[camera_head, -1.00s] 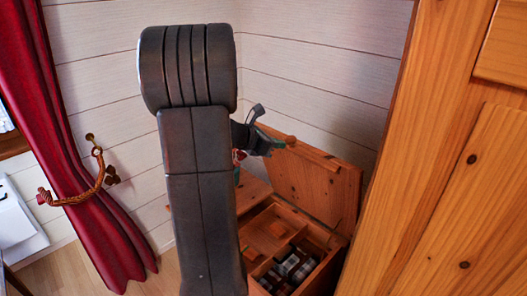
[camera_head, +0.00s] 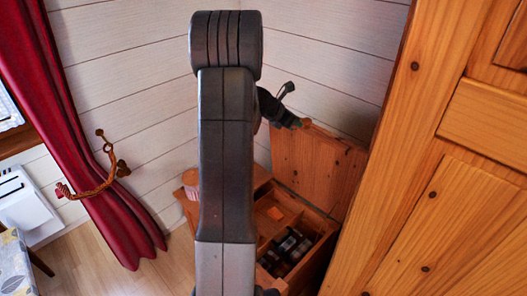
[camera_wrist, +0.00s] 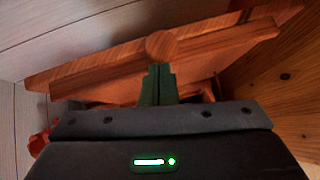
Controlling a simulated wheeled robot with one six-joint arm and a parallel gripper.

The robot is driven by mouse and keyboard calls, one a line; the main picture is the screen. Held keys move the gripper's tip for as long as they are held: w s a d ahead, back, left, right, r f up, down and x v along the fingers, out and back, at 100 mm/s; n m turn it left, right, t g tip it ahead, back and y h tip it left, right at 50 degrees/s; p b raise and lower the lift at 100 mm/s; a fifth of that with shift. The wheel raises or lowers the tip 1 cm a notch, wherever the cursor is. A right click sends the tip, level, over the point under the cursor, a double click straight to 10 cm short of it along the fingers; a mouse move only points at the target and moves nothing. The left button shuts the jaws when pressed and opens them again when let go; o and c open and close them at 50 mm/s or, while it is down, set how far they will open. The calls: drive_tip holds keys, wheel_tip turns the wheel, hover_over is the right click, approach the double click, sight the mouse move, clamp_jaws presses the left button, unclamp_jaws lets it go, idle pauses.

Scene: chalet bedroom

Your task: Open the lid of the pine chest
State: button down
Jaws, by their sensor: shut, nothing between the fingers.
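The pine chest (camera_head: 322,246) stands in the corner at the lower middle of the head view. Its lid (camera_head: 315,172) is raised steeply, and the inside shows compartments with dark and pale items. The lid's edge also shows in the wrist view (camera_wrist: 100,72), with a round wooden knob (camera_wrist: 162,46) on it. My gripper (camera_head: 297,122) is at the lid's top edge. In the wrist view its green fingers (camera_wrist: 158,72) are together just below the knob, with nothing between them. I cannot tell whether they touch the knob or lid. My arm hides part of the chest's left side.
A large pine wardrobe (camera_head: 450,180) stands close on the right. White plank walls (camera_head: 330,65) rise behind the chest. A red curtain (camera_head: 75,130) with a rope tieback (camera_head: 92,190) hangs at left. Bare floor (camera_head: 110,270) lies at lower left.

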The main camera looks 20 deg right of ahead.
sight(305, 118)
drive_tip(key=d+p, duration=0.1)
drive_tip(key=w+d+r+p, duration=0.1)
drive_tip(key=p, duration=0.1)
drive_tip(key=shift+r, duration=0.1)
drive_tip(key=shift+w+d+y+p, duration=0.35)
drive_tip(key=shift+d+p, duration=0.25)
drive_tip(key=shift+p, duration=0.2)
drive_tip(key=shift+f, duration=0.2)
